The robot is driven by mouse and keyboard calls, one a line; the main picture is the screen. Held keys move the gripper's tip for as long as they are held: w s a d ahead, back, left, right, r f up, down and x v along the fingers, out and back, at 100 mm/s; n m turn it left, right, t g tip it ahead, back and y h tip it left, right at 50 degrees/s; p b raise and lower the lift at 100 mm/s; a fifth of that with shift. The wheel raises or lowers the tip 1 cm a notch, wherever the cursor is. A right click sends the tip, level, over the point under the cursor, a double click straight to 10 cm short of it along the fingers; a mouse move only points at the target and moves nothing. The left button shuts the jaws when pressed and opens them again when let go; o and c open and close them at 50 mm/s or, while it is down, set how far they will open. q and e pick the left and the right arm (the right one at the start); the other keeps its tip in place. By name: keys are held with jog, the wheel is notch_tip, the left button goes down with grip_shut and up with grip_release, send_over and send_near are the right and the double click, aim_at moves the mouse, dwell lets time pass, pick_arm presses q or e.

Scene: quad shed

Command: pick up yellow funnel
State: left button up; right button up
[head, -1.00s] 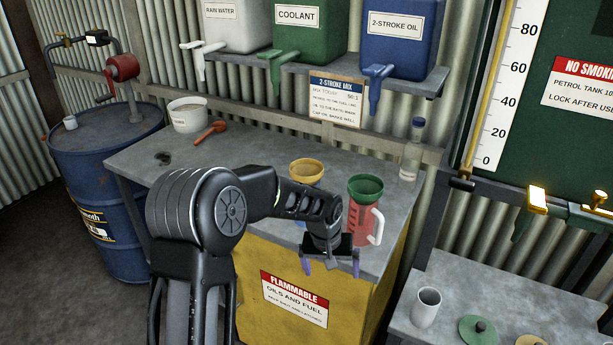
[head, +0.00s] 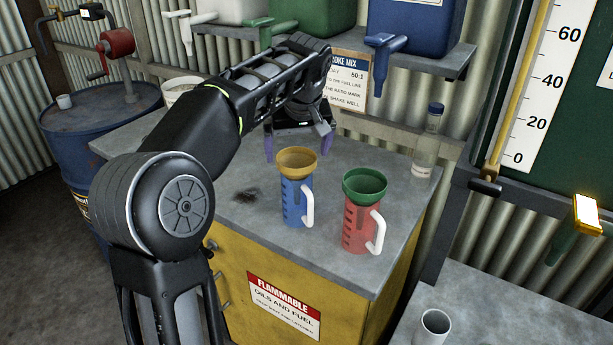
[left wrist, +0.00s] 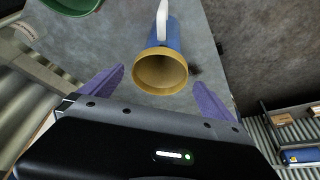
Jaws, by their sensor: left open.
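The yellow funnel (head: 297,161) sits in the mouth of a blue jug (head: 297,203) with a white handle, on the grey bench top. My left gripper (head: 298,150) is open, with its purple fingers pointing down, above and behind the funnel in the head view. In the left wrist view the funnel (left wrist: 160,72) shows its wide rim between and ahead of the two fingers (left wrist: 158,90), not touching them as far as I can see. The blue jug (left wrist: 166,32) is below it. My right gripper is not in view.
A red jug (head: 358,228) with a green funnel (head: 365,186) stands close to the right of the blue jug. A clear bottle (head: 426,150) stands at the back right. The blue container's tap (head: 380,65) hangs over the bench. A dark stain (head: 246,196) marks the bench left of the jugs.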

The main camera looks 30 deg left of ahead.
aim_at(295, 167)
pick_arm(q)
jog(key=shift+s+r, duration=0.1)
jog(key=shift+r, duration=0.05)
jog(key=shift+x, duration=1.35)
jog(key=shift+p+x, duration=0.7)
jog(key=shift+x, duration=1.95)
jog(key=shift+r, duration=0.1)
jog(key=shift+c, duration=0.6)
jog(key=c, duration=1.1)
